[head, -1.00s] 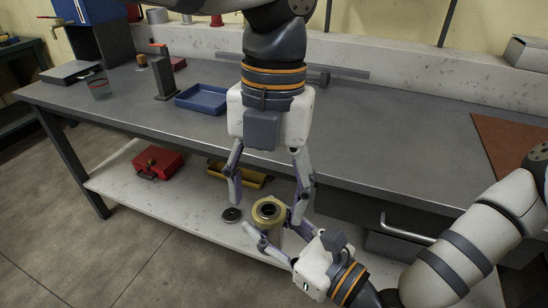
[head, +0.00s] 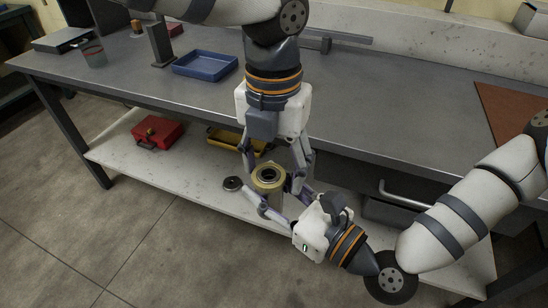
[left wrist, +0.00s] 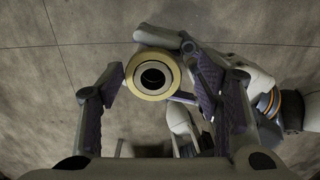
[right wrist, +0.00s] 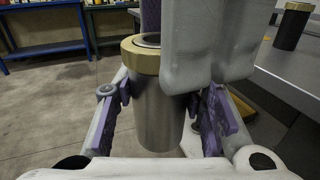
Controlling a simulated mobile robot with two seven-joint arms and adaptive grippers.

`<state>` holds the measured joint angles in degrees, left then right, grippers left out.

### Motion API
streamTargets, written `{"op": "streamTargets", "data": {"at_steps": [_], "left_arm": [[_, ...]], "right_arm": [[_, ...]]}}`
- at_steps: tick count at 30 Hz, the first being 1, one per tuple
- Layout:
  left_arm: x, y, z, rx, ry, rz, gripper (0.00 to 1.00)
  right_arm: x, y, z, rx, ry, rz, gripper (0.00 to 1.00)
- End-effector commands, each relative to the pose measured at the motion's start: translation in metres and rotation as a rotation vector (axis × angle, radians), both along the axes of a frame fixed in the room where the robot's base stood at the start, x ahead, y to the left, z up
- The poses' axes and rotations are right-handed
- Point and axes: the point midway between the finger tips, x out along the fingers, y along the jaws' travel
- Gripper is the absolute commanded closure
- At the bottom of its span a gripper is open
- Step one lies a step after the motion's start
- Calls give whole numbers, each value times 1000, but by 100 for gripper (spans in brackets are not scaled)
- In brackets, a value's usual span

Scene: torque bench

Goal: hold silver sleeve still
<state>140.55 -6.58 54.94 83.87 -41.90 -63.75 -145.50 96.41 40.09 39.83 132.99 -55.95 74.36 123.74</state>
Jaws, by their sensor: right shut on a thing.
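The silver sleeve (right wrist: 158,115) stands upright between the fingers of my right gripper (right wrist: 165,108), which is shut on it. A gold ring or cap (right wrist: 140,58) sits on its top, with a dark round opening seen from above in the left wrist view (left wrist: 135,86). In the head view my right gripper (head: 278,203) reaches in from the lower right. My left gripper (head: 277,172) points down from above, its fingers on either side of the gold top. In the left wrist view a gap shows between the ring and the right finger; the left finger is very close.
The grey bench (head: 400,120) stands behind, with a blue tray (head: 205,65) on it. The lower shelf (head: 185,185) holds a red box (head: 157,131), a yellow tray (head: 225,137) and a dark disc (head: 232,183). Floor in front is clear.

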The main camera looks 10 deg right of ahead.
Motion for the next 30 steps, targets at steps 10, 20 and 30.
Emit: {"op": "streamTargets", "data": {"at_steps": [10, 20, 30], "left_arm": [[-2, -3, 1, -6, 4, 13, 90], [4, 2, 2, 2, 1, 1137, 91], [4, 12, 3, 2, 6, 2447, 91]], "right_arm": [[0, 1, 2, 3, -5, 3, 100], [-1, 3, 4, 4, -8, 9, 100], [-2, 4, 4, 6, -6, 14, 100]]}}
